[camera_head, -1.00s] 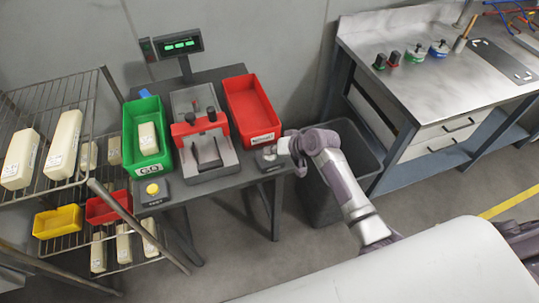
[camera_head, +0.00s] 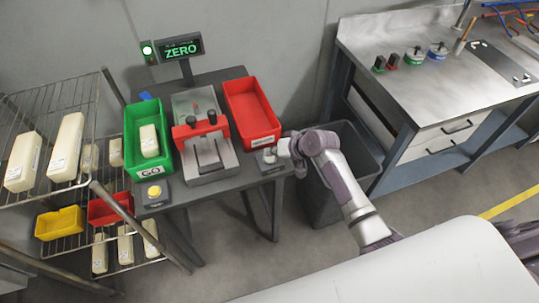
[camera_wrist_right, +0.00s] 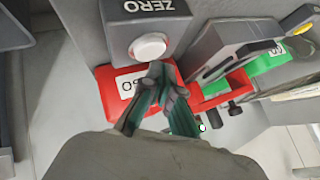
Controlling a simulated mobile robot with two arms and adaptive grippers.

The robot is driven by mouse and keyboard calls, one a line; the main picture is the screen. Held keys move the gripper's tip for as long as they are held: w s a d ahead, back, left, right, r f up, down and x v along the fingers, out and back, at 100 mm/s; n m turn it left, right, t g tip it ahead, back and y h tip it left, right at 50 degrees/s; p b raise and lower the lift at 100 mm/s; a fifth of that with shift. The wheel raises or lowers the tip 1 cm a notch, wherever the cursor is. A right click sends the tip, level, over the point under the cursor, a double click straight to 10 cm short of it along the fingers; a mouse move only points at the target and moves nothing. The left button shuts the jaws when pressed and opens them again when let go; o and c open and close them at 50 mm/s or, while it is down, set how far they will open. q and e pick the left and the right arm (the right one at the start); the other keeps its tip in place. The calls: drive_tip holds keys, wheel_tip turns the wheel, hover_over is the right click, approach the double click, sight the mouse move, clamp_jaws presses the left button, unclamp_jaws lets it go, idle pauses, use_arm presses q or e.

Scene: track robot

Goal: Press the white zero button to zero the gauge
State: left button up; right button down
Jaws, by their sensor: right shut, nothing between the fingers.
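The white zero button (camera_wrist_right: 150,46) sits on a grey box marked ZERO (camera_wrist_right: 158,15) in the right wrist view. In the head view this box (camera_head: 267,168) is at the right front corner of the grey table. My right gripper (camera_wrist_right: 156,72) is shut and empty, its tips at the button's near edge; I cannot tell whether they touch it. In the head view the right gripper (camera_head: 283,149) is beside the box and small. The gauge display (camera_head: 180,49) reads ZERO in green, and the lamp (camera_head: 147,50) beside it glows. My left gripper is out of view.
A grey gauge fixture with a red bridge (camera_head: 200,127) stands mid-table, between a green bin (camera_head: 168,165) and a red bin (camera_head: 262,141). A yellow button box (camera_head: 154,192) is at the front left. A dark waste bin (camera_head: 365,150) stands right of the table.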

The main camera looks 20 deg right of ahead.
sight(271, 159)
drive_tip(key=shift+r, duration=0.25)
wheel_tip(271, 159, up, 5)
drive_tip(key=p, duration=0.5)
drive_tip(key=shift+f, duration=0.1)
idle(0.7)
